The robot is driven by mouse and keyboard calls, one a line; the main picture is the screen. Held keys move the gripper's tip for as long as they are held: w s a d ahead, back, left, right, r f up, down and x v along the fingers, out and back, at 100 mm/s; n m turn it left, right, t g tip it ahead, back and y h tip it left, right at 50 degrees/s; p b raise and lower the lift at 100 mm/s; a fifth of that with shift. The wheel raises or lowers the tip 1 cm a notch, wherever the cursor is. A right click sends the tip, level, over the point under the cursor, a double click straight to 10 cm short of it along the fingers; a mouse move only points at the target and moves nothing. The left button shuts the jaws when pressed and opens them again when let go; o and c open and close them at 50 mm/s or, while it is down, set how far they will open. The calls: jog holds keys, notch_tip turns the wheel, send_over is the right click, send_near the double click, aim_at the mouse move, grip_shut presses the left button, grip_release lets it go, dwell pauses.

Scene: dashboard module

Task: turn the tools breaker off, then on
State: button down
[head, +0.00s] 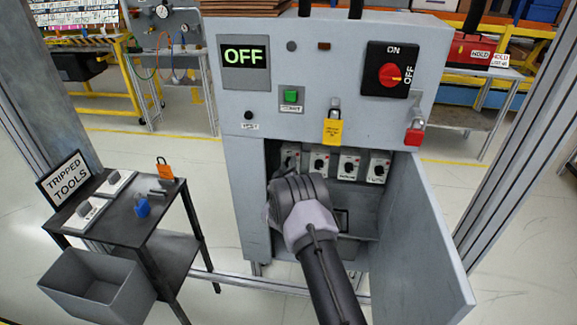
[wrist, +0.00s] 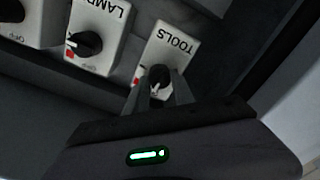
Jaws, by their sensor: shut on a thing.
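The tools breaker (wrist: 163,52) is a white box labelled TOOLS, upside down in the wrist view. Its black knob (wrist: 159,76) sits between the two fingers of my gripper (wrist: 159,92), which is shut on it. In the head view the breaker appears to be the leftmost (head: 290,154) of the row inside the open cabinet, partly hidden behind my gripper (head: 286,180). The knob's setting is hard to read past the fingers.
The lamp breaker (wrist: 97,35) is beside it. The cabinet door (head: 425,235) hangs open at right. Above are a display (head: 245,62) reading OFF, a red rotary switch (head: 391,75) and a yellow tag (head: 332,132). A black cart (head: 130,215) stands left.

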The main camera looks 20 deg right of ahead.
jog(key=shift+f+n, duration=0.1)
jog(key=shift+n, duration=0.5)
jog(key=c, duration=1.1)
grip_release()
jog(key=shift+s+a, duration=0.1)
jog(key=p+v, duration=0.5)
jog(key=v, duration=1.2)
jog(key=shift+s+a+p, duration=0.1)
jog(key=shift+p, duration=0.25)
